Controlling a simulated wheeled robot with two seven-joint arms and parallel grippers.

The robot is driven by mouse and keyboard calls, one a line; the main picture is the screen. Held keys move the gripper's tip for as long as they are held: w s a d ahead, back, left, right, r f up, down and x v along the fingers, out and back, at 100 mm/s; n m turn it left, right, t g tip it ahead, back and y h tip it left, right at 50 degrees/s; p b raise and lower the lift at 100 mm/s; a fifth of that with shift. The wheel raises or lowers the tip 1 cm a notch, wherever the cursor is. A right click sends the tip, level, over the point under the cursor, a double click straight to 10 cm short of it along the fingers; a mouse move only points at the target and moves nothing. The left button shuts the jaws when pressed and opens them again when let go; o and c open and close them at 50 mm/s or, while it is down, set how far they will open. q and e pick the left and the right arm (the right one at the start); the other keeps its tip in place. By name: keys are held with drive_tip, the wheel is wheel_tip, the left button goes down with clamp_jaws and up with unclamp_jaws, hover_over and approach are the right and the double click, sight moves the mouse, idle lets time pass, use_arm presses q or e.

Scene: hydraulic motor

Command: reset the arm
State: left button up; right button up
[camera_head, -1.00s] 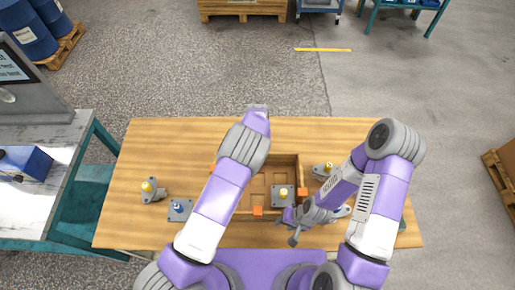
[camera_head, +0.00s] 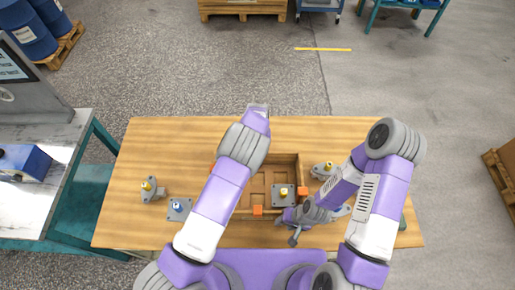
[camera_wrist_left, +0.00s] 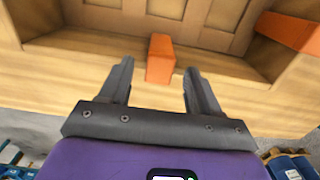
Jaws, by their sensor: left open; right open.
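My right gripper (camera_head: 292,228) is open and empty over the front of the table, just below the tray's front right corner. My left arm reaches up across the table in the head view and hides its own gripper there. In the left wrist view my left gripper (camera_wrist_left: 158,85) is open, with nothing held between its fingers. An orange block (camera_wrist_left: 160,60) on the tray's near wall shows beyond and between the fingertips.
The wooden tray (camera_head: 247,213) holds a motor part with a yellow top (camera_head: 284,192). Other motor parts stand left (camera_head: 150,189), (camera_head: 179,208) and right (camera_head: 325,170) of it on the wooden table (camera_head: 160,140). The table's back strip is clear. A workbench (camera_head: 45,165) stands left.

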use_arm(q)
wheel_tip(320, 180, up, 7)
drive_tip(key=shift+w+r, duration=0.1)
drive_tip(key=shift+r, duration=0.1)
